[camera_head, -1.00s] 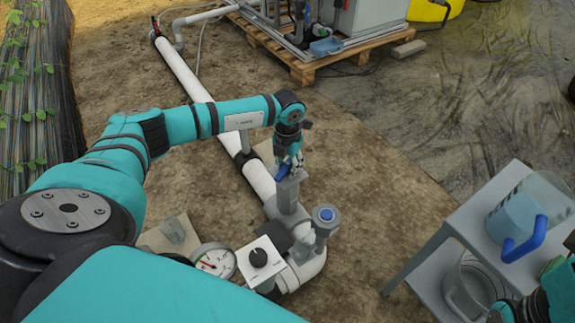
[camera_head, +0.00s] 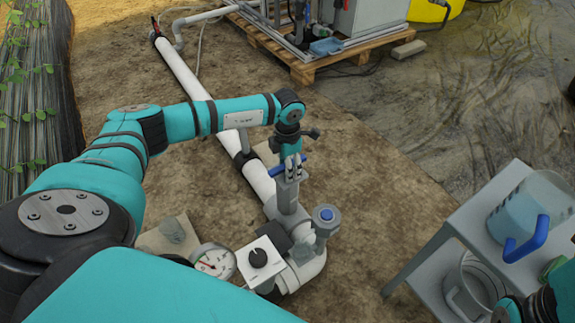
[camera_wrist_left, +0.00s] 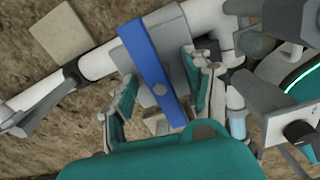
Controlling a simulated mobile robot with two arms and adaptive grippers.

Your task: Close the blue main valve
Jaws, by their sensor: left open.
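The blue main valve's lever (camera_head: 277,172) sits on top of a grey valve body (camera_head: 287,196) on the white pipe. In the left wrist view the blue lever (camera_wrist_left: 150,68) lies crosswise to the pipe. My left gripper (camera_head: 292,172) points down over the valve. Its fingers are open, one on each side of the lever in the left wrist view (camera_wrist_left: 160,88), with gaps visible. I cannot tell whether either finger touches it.
A pressure gauge (camera_head: 214,262), a white box with a black knob (camera_head: 259,257) and a blue-capped grey fitting (camera_head: 326,217) stand close to the valve. Bare soil lies between.

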